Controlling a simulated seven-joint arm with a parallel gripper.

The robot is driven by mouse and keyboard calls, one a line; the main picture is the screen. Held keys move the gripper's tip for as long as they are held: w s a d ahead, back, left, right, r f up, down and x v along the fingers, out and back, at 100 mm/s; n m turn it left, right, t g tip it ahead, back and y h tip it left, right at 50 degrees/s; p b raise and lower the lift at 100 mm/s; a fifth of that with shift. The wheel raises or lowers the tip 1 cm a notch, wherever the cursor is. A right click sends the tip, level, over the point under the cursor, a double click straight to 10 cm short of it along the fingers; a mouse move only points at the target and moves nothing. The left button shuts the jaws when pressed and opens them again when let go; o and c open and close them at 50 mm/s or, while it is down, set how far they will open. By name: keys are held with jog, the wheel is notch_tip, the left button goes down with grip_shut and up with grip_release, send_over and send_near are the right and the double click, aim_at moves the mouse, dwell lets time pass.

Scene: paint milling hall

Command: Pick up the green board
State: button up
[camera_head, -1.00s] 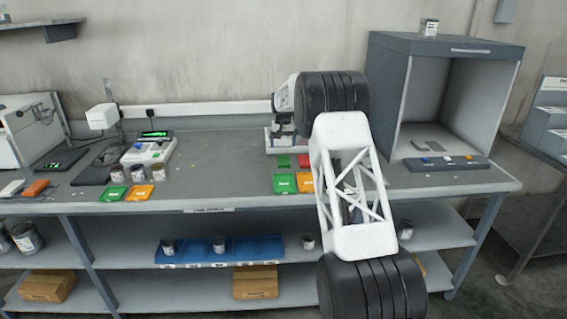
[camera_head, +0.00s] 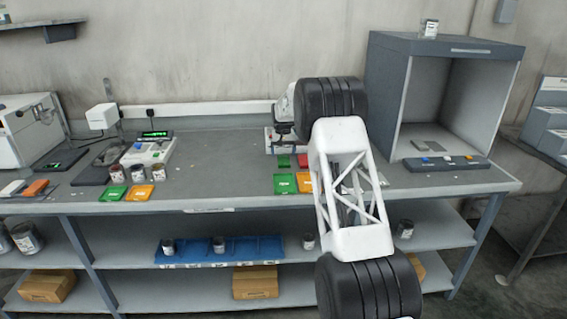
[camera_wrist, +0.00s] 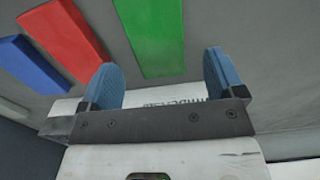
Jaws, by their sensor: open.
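The green board (camera_wrist: 150,38) is a flat, long bar lying on the grey bench in the wrist view. It also shows in the head view (camera_head: 284,161), small, below my gripper. My gripper (camera_wrist: 159,64) is open and empty, with its two blue finger pads apart. In the head view my gripper (camera_head: 282,138) is small and partly hidden by my arm.
A red board (camera_wrist: 66,40) and a blue board (camera_wrist: 30,68) lie left of the green one in the wrist view. The red one also shows in the head view (camera_head: 303,160). A green card (camera_head: 285,184) lies nearer the bench edge. A grey booth (camera_head: 390,95) stands right.

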aim_at(283, 158)
jog(key=shift+f, duration=1.6)
jog(key=c, duration=1)
jog(key=shift+r, duration=0.1)
jog(key=shift+r, duration=1.75)
jog(key=shift+s+d+r, duration=0.2)
jog(key=shift+s, duration=2.45)
jog(key=shift+s+d+r, duration=0.2)
jog(key=shift+s+r, duration=0.05)
jog(key=shift+s, duration=2.4)
jog(key=shift+s+d+r, duration=0.2)
jog(key=shift+s, duration=2.45)
